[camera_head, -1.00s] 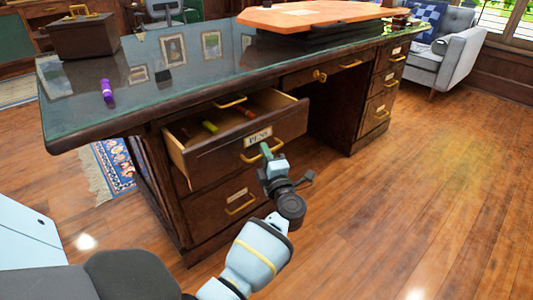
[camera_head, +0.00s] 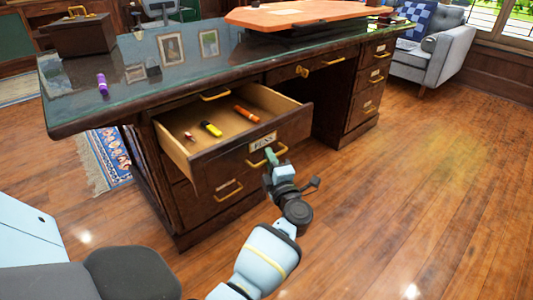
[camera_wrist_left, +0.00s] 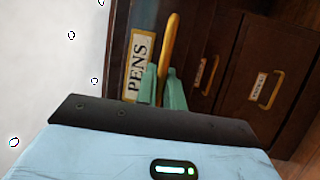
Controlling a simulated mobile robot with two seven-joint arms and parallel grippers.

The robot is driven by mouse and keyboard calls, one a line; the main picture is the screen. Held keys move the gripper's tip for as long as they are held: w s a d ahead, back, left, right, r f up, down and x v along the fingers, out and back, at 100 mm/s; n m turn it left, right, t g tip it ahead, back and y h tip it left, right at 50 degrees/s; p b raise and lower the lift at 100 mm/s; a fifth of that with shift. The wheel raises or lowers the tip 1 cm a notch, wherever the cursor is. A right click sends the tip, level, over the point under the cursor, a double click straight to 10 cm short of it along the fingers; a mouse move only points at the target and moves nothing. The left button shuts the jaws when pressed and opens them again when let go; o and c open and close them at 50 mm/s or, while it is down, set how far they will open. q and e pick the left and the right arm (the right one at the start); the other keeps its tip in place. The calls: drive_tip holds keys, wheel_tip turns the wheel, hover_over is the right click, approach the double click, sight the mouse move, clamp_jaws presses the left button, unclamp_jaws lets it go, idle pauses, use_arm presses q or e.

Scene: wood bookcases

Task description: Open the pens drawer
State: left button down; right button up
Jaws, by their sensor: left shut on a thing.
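The pens drawer (camera_head: 222,165) is pulled well out of the left side of the dark wooden desk. Its front carries a "PENS" label (camera_wrist_left: 138,66) and a brass handle (camera_head: 262,159). Inside lie a yellow marker (camera_head: 211,128), an orange marker (camera_head: 246,114) and a small reddish item (camera_head: 190,136). My left gripper (camera_head: 269,155) is at the drawer front, shut on the handle. In the left wrist view its green fingers (camera_wrist_left: 162,86) sit on both sides of the brass bar. My right gripper is not in view.
The desk (camera_head: 160,72) has a glossy top with a purple marker (camera_head: 102,84), a dark box (camera_head: 82,34) and an orange board (camera_head: 300,14). A closed drawer (camera_head: 215,195) is below. Open wooden floor (camera_head: 420,190) lies to the right; a grey armchair (camera_head: 440,55) stands behind.

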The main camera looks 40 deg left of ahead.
use_arm(q)
drive_tip(key=d, duration=0.3)
drive_tip(key=shift+s, duration=0.15)
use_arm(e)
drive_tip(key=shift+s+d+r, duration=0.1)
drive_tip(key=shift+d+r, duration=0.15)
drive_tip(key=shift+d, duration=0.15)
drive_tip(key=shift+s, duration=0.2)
use_arm(q)
drive_tip(key=c, duration=1.5)
unclamp_jaws()
drive_tip(key=shift+d, duration=0.1)
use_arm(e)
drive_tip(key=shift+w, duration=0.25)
use_arm(q)
drive_tip(key=p+v, duration=0.1)
drive_tip(key=v, duration=0.6)
drive_tip(key=shift+s+d+f, duration=0.1)
drive_tip(key=shift+s+d, duration=0.1)
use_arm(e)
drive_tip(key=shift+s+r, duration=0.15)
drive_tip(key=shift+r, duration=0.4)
